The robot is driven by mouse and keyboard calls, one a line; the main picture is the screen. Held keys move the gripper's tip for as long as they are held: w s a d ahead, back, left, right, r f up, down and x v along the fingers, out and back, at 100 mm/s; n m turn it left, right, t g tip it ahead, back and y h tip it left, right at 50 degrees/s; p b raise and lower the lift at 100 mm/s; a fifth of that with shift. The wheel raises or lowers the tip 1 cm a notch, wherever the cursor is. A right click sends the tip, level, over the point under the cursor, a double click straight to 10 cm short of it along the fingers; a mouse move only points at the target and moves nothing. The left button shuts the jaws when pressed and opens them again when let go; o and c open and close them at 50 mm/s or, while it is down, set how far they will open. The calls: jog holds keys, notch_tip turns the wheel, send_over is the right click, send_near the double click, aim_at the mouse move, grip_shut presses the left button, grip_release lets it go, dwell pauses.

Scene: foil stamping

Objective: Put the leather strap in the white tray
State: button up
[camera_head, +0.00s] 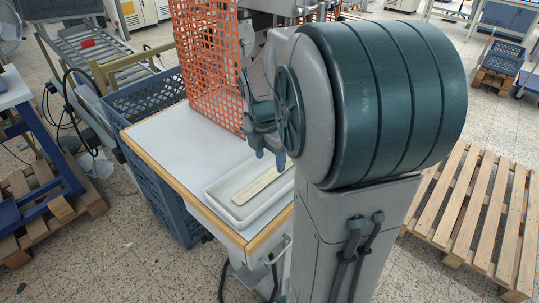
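The white tray (223,195) is shallow and lies at the near right corner of the white-topped table, partly hidden by my arm. A long, flat, pale beige strip (258,188), which looks like the leather strap, lies lengthwise inside the tray. Its right end is close to my arm's outline. My gripper (270,156) points down above the far end of the tray and strip. Its two dark fingertips show apart with nothing visible between them, so it looks open. My arm hides part of the gripper and the area behind it.
The table (180,140) has clear white top left of the tray. An orange mesh guard (207,60) stands at its back, beside a machine mostly hidden by my arm. Blue crates (150,95) stand along its left side. Wooden pallets (480,205) lie on the floor at right.

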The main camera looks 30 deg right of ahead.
notch_tip(320, 180, up, 14)
jog(key=a, duration=0.1)
jog(key=shift+s+a+f, duration=0.15)
jog(key=shift+s+a, duration=0.15)
dwell(0.3)
